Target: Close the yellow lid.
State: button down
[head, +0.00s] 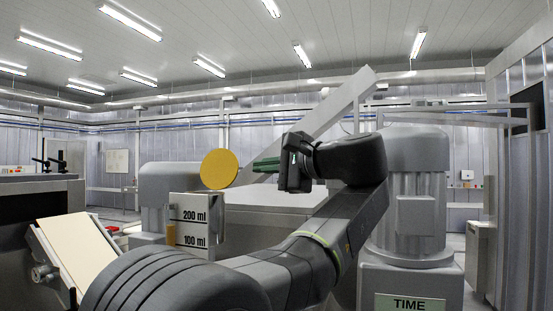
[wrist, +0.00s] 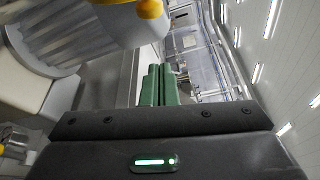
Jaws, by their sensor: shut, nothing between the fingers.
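The yellow lid (head: 219,169) is a round disc seen nearly face-on in the head view, standing up above a grey measuring container (head: 196,226) marked 200 ml and 100 ml. The lid looks open. My gripper (head: 256,164) is just right of the lid at about the same height, its green fingers pointing left towards it. A small gap shows between fingertips and lid in the picture; the depth between them is unclear. In the wrist view the green fingers (wrist: 160,70) are together and empty. A yellow rounded part (wrist: 150,9) shows at the top there; I cannot tell whether it is the lid.
A grey machine housing (head: 168,187) stands behind the container. A tilted cream board (head: 78,257) is at the left. A large grey machine (head: 415,195) with a TIME label (head: 408,303) stands at the right. A pale flat-topped block (head: 262,194) lies behind my arm.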

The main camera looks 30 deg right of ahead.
aim_at(223, 171)
jog(key=a, duration=0.1)
jog(key=a+p, duration=0.1)
jog(key=a, duration=0.1)
jog(key=w+a+p, duration=0.1)
jog(key=shift+a+r, duration=0.15)
jog(key=shift+r, duration=0.2)
jog(key=shift+a+b, duration=0.25)
jog(key=shift+b, duration=0.05)
